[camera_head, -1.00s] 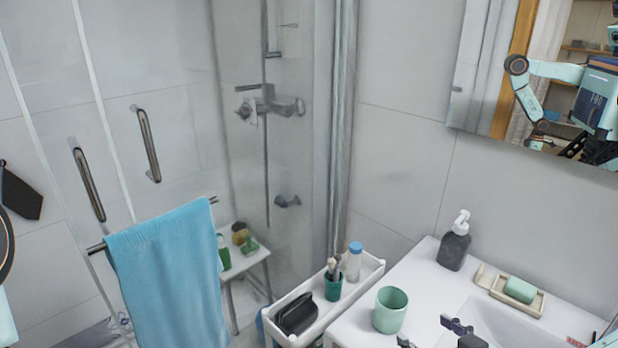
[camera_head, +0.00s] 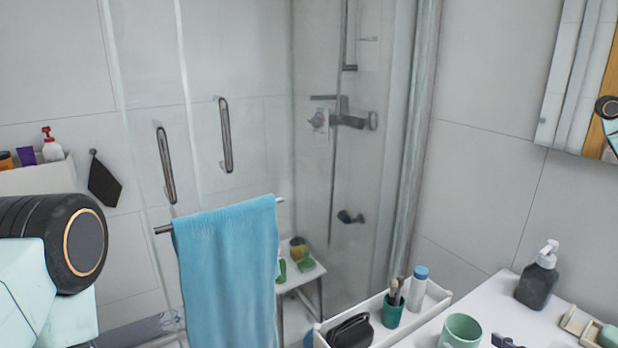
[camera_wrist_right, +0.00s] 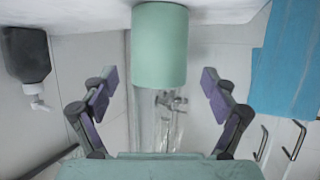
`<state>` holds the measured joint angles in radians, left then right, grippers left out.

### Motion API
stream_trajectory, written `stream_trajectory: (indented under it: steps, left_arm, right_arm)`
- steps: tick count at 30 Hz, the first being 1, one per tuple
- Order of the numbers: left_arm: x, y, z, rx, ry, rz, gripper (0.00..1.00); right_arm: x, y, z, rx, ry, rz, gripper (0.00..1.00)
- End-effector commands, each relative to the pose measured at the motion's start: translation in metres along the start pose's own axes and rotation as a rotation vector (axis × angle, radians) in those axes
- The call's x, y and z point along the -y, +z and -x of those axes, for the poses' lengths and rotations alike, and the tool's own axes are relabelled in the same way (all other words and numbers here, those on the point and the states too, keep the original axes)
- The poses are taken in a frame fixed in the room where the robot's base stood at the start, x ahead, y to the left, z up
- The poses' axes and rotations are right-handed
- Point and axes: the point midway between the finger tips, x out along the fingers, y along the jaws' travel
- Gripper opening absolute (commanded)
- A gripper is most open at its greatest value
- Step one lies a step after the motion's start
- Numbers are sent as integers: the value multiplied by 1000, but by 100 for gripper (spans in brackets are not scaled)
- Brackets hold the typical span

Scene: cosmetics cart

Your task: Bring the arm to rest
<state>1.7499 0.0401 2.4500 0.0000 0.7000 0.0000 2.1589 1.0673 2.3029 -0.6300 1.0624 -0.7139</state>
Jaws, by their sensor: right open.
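My right gripper (camera_wrist_right: 158,80) is open in the right wrist view, its two fingers spread wide with nothing between their pads. The pale green cup (camera_wrist_right: 160,45) shows at the top middle there, with clear gaps to both fingers. In the head view the cup (camera_head: 460,331) stands on the white counter (camera_head: 510,290) at the bottom right. Small dark parts beside it at the bottom edge are cut off; I cannot tell whether they are my fingertips. A link and round black joint of my left arm (camera_head: 55,250) fill the left edge. My left gripper is not in view.
A black pump bottle (camera_head: 537,278) and soap dish (camera_head: 577,324) are on the counter. A white tray (camera_head: 437,297) holds a brush cup, a bottle and a dark object. A blue towel (camera_head: 228,270) hangs on a rail. A stool (camera_head: 308,276) stands behind it.

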Motion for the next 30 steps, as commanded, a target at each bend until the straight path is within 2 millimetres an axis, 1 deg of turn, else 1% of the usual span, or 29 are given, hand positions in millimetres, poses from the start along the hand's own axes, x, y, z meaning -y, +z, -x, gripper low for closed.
stream_trajectory:
  steps: [1, 6, 13, 20, 30]
  left_arm:
    - [0, 0, -7, 0, 0, 0, 0]
    - [0, 0, -19, 0, 0, 0, 0]
    - [0, 0, -27, 0, 0, 0, 0]
    - [0, 0, -28, 0, 0, 0, 0]
    - [0, 0, -26, 0, 0, 0, 0]
  right_arm:
    - [0, 3, -7, -1, -2, 7, 86]
    - [0, 2, -23, -2, -1, 6, 86]
    - [0, 1, -37, 0, 0, 4, 86]
    - [0, 0, -41, 0, 1, 1, 86]
    - [-1, 0, -38, 1, 1, -2, 86]
